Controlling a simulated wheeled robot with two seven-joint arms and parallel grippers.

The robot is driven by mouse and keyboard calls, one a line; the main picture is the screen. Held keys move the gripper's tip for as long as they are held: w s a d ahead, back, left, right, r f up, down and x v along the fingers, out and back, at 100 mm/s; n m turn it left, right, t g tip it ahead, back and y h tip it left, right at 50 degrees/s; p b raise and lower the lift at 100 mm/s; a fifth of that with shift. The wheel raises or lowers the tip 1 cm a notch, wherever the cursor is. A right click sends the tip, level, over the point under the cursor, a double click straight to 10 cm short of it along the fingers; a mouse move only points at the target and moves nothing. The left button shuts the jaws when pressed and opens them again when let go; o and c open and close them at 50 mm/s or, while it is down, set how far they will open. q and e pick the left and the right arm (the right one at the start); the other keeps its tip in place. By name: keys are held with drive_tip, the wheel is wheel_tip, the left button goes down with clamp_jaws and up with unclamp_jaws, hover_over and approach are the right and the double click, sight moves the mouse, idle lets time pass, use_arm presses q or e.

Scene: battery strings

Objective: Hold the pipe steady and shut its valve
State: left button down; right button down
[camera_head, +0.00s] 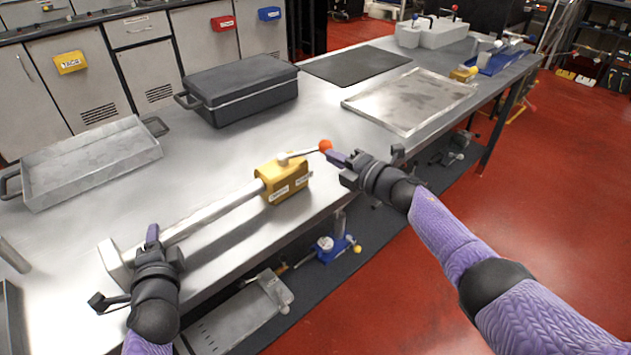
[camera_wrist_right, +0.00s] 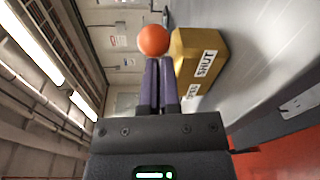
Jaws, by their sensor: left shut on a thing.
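A grey pipe (camera_head: 208,215) runs along the near edge of the bench, from a pale bracket at its left end to a yellow valve block (camera_head: 270,185). The block also shows in the right wrist view (camera_wrist_right: 190,45), with labels reading SHUT and OPEN. A pale lever (camera_head: 300,153) on top of the block points right and ends in an orange ball (camera_head: 325,146). My left gripper (camera_head: 152,237) is shut on the pipe near its left end. My right gripper (camera_wrist_right: 158,62) is shut and empty, its fingertips right by the orange ball (camera_wrist_right: 153,40); I cannot tell whether they touch.
A grey tray (camera_head: 90,165) and a black case (camera_head: 240,92) stand behind the pipe. A dark mat (camera_head: 356,66) and a flat metal tray (camera_head: 410,100) lie further right. A lower shelf under the bench holds tools. Red floor is clear at right.

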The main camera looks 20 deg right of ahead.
use_arm(q)
drive_tip(key=shift+s+f, duration=0.15)
drive_tip(key=shift+f, duration=0.3)
use_arm(e)
drive_tip(key=shift+a+f, duration=0.1)
drive_tip(key=s+d, duration=0.6)
drive_tip(key=s, duration=0.1)
drive_tip(key=shift+s+d, duration=0.15)
drive_tip(key=shift+d, duration=0.05)
use_arm(q)
drive_tip(key=c, duration=0.5)
unclamp_jaws()
drive_tip(key=shift+o, duration=1.6)
drive_tip(key=shift+r, duration=0.15)
